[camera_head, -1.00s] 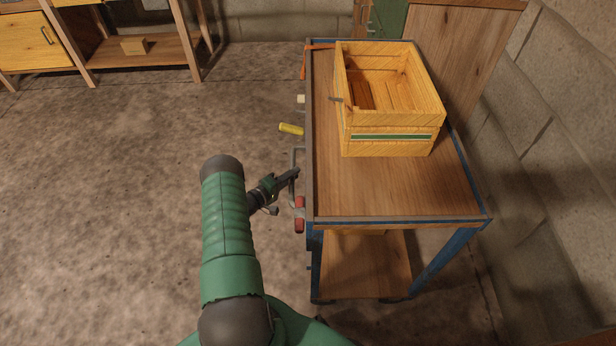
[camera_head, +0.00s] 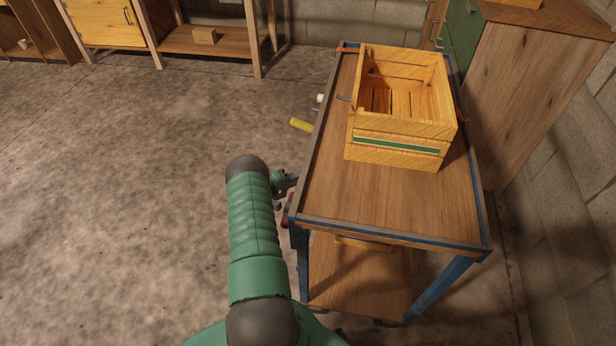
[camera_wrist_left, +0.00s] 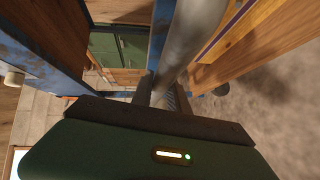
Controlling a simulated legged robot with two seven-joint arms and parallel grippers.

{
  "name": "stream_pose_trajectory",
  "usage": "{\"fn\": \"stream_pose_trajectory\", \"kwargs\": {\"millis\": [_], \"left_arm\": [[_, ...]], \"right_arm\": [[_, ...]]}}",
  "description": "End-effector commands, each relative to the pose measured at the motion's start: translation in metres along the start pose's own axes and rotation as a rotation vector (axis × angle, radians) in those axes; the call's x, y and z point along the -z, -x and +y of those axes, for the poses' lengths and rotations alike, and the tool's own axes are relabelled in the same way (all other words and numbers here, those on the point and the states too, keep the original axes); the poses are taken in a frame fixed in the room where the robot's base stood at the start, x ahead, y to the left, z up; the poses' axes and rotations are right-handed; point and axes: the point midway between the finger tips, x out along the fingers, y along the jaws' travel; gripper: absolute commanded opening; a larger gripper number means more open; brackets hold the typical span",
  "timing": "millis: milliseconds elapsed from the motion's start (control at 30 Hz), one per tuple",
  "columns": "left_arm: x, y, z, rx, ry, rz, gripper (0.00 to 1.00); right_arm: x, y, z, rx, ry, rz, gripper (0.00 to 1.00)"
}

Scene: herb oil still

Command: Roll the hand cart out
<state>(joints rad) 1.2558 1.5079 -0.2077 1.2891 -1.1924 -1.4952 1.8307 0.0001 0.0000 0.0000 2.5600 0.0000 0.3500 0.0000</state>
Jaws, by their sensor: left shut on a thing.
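The hand cart has a wooden top (camera_head: 395,205) with a blue metal frame and a wooden lower shelf (camera_head: 355,285). It stands right of centre in the head view. A yellow wooden crate (camera_head: 395,150) with a green stripe sits upright on its top. My left gripper (camera_head: 288,182) is at the cart's left side, partly hidden by my green arm. In the left wrist view its fingers (camera_wrist_left: 160,95) are shut on the cart's grey bar handle (camera_wrist_left: 192,40). My right gripper is not in view.
A wooden cabinet (camera_head: 545,95) with a green front stands right behind the cart, near the block wall (camera_head: 575,190). Shelving (camera_head: 215,40) lines the back. The concrete floor (camera_head: 120,170) on the left is clear.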

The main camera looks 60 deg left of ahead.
Motion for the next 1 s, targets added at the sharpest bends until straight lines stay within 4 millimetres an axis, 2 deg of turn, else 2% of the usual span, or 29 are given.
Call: {"fn": "stream_pose_trajectory", "kwargs": {"millis": [33,300,333,500,767,867,1000], "left_arm": [[0.0,0.006,-0.008,0.019,0.005,0.004,0.0],[0.002,0.007,-0.008,0.02,0.004,0.008,0.0],[0.002,0.007,-0.008,0.02,0.004,0.008,0.23],[0.002,0.006,-0.006,0.014,0.002,0.008,0.41],[0.002,0.006,-0.001,0.007,-0.002,0.007,0.41],[0.003,0.017,0.001,0.007,-0.002,0.008,0.41],[0.003,0.05,0.002,0.009,0.001,0.009,0.41]], "right_arm": [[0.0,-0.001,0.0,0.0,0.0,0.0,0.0],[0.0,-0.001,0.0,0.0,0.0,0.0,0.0],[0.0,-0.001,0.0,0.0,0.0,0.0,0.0],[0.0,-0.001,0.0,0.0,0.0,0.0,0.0],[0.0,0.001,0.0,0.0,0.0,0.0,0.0],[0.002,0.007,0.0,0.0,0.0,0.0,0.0],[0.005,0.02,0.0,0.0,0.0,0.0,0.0]]}}
